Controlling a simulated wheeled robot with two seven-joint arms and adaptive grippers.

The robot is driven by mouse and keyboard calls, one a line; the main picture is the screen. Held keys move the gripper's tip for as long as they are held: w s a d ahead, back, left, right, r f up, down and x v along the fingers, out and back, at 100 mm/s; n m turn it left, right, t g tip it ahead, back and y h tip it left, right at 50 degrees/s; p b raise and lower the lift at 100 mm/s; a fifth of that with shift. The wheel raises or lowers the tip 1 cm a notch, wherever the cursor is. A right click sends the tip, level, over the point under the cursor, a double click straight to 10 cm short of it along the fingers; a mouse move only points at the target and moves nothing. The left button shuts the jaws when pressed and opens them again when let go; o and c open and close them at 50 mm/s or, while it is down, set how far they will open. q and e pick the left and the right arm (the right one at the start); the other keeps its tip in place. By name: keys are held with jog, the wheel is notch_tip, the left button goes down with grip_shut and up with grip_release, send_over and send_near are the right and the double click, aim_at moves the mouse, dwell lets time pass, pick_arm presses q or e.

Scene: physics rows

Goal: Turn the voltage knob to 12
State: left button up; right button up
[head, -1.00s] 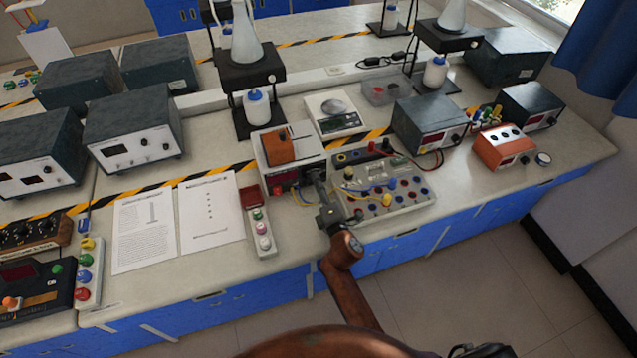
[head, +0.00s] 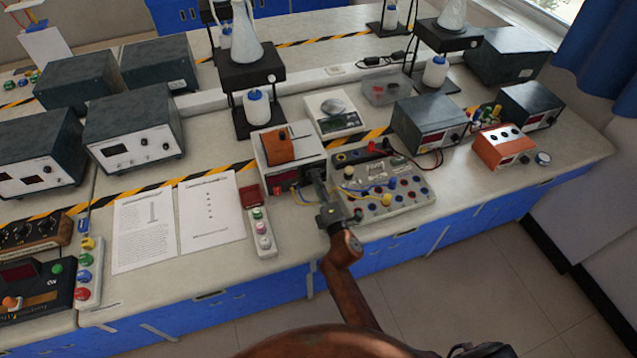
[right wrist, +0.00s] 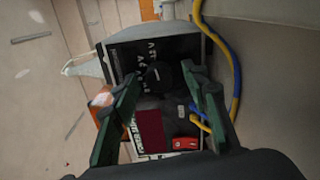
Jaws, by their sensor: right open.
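The power supply (head: 311,163) is a pale box with a dark front, standing near the front of the bench. The black voltage knob (right wrist: 158,74) shows on its dark, marked panel in the right wrist view. In the head view, my right gripper (head: 318,178) covers the knob's side of the front. My right gripper (right wrist: 160,78) is open, with one green-black finger on each side of the knob. I cannot tell whether the fingers touch it. The knob's setting is too blurred to read. My left gripper is in neither view.
An orange box (head: 281,149) sits on the power supply. Yellow and blue wires (right wrist: 226,60) run close to my right finger. A terminal board (head: 405,205) stands to the right, a button strip (head: 262,240) to the left. Paper sheets (head: 145,230) lie farther left.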

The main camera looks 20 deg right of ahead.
jog(key=s, duration=1.2)
jog(key=shift+d, duration=0.15)
